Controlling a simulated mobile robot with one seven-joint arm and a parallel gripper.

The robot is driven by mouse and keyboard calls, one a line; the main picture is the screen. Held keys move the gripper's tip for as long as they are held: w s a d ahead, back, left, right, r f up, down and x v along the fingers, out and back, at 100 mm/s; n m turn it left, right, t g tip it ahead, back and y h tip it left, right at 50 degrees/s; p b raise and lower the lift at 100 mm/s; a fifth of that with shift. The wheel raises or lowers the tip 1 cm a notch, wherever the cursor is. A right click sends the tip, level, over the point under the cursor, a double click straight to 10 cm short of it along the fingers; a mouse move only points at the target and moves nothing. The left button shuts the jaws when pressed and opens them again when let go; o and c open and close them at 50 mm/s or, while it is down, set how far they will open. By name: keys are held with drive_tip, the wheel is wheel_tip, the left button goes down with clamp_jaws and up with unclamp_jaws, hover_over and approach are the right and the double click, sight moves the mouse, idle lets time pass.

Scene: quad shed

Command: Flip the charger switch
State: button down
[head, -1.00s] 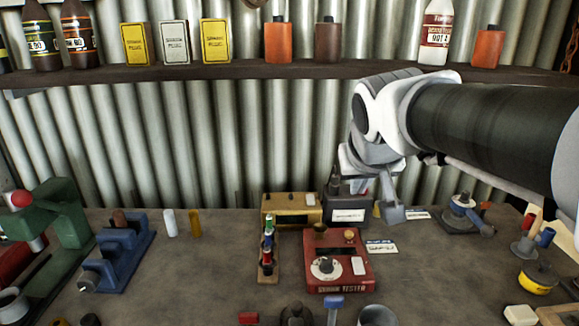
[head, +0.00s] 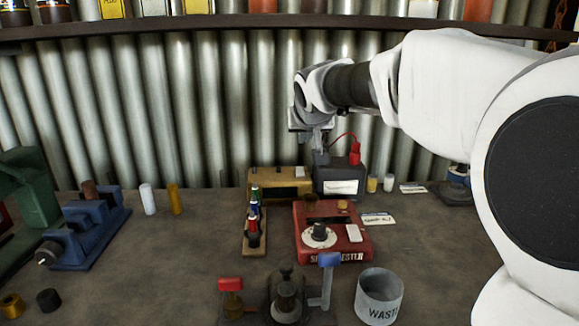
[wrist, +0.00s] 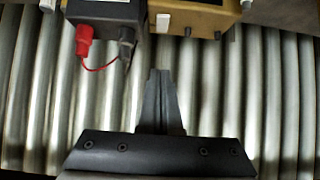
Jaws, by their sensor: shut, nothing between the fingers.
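The tan box (head: 264,180), which looks like the charger, stands at the back of the bench against the corrugated wall. It has a dark front window and a small white piece (head: 300,172) on its top right that may be the switch; its position cannot be read. The box also shows at the top of the wrist view (wrist: 205,20), with the white piece (wrist: 163,21) near its edge. My gripper (head: 321,158) is shut and empty, over the dark grey box just right of the tan box. In the wrist view its fingertips (wrist: 160,72) are together, apart from both boxes.
The dark grey box (head: 341,187) has a red terminal cap (head: 354,154) and a red wire. A red tester (head: 332,240) and a rack of coloured pieces (head: 254,225) stand in front. A waste tin (head: 380,297) stands nearer.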

drive_tip(key=b, duration=0.2)
hover_over(300, 172)
drive_tip(key=f, duration=0.4)
drive_tip(key=s+f, duration=0.1)
drive_tip(key=f, duration=0.1)
drive_tip(key=shift+f, duration=0.15)
drive_tip(key=f, duration=0.1)
drive_tip(key=f+b, duration=0.1)
drive_tip(key=shift+w+f+b, duration=0.25)
drive_tip(key=shift+f+b, duration=0.05)
drive_tip(key=shift+w+f, duration=0.1)
drive_tip(key=shift+f, duration=0.45)
drive_tip(key=p, duration=0.2)
drive_tip(key=shift+w+r+g+p, duration=0.15)
drive_tip(key=shift+g+p, duration=0.15)
drive_tip(key=shift+f, duration=0.4)
drive_tip(key=shift+w+r, duration=0.1)
